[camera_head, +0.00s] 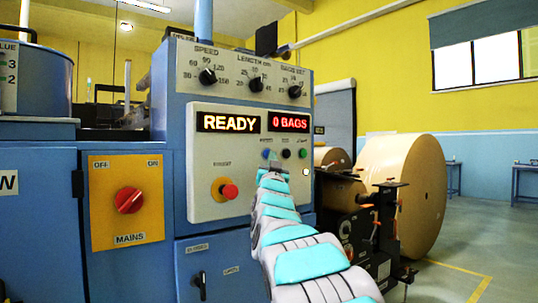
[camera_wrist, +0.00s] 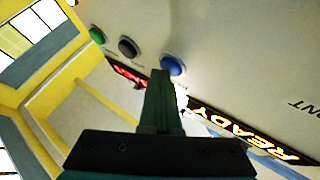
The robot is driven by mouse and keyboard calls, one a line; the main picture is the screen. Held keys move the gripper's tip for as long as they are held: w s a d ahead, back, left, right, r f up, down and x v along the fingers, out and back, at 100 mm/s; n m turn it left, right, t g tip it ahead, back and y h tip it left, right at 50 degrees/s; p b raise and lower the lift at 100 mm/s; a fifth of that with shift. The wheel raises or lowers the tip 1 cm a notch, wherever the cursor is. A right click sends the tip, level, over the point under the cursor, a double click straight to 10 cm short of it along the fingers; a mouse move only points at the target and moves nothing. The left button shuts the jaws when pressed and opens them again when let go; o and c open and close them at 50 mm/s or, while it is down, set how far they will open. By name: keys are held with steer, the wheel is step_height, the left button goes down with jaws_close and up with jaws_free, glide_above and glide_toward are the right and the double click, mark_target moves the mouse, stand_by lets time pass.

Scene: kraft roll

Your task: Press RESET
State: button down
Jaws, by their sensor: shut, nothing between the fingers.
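A row of three small buttons sits on the pale panel of the blue machine: a blue button (camera_head: 266,153), a dark button (camera_head: 286,153) and a green button (camera_head: 303,153). I cannot read their labels, so I cannot tell which is RESET. The wrist view shows the blue button (camera_wrist: 173,66), the dark button (camera_wrist: 128,47) and the green button (camera_wrist: 97,35), tilted. My gripper (camera_wrist: 161,76) is shut and empty, its tips close to the blue button. I cannot tell whether they touch. In the head view my arm hides the area below the buttons.
Displays above the buttons read READY (camera_head: 229,122) and 0 BAGS (camera_head: 289,123). A red mushroom button (camera_head: 228,191) is left of my arm. A red MAINS switch (camera_head: 129,200) is further left. Three dials (camera_head: 256,84) sit on top. A large kraft roll (camera_head: 408,190) stands right.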

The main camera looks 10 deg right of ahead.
steer(key=shift+s, duration=0.1)
stand_by(0.3)
steer(key=shift+s+d+b, duration=0.35)
steer(key=shift+s+b, duration=0.3)
steer(key=shift+b, duration=0.1)
steer(key=shift+s+d+b, duration=0.35)
steer(key=shift+s+b, duration=0.3)
steer(key=shift+s, duration=0.1)
steer(key=shift+s+d+b, duration=0.3)
steer(key=shift+s+b, duration=0.35)
steer(key=shift+s, duration=0.15)
steer(key=shift+s+d+b, duration=0.35)
steer(key=shift+s+b, duration=0.3)
steer(key=shift+s, duration=0.1)
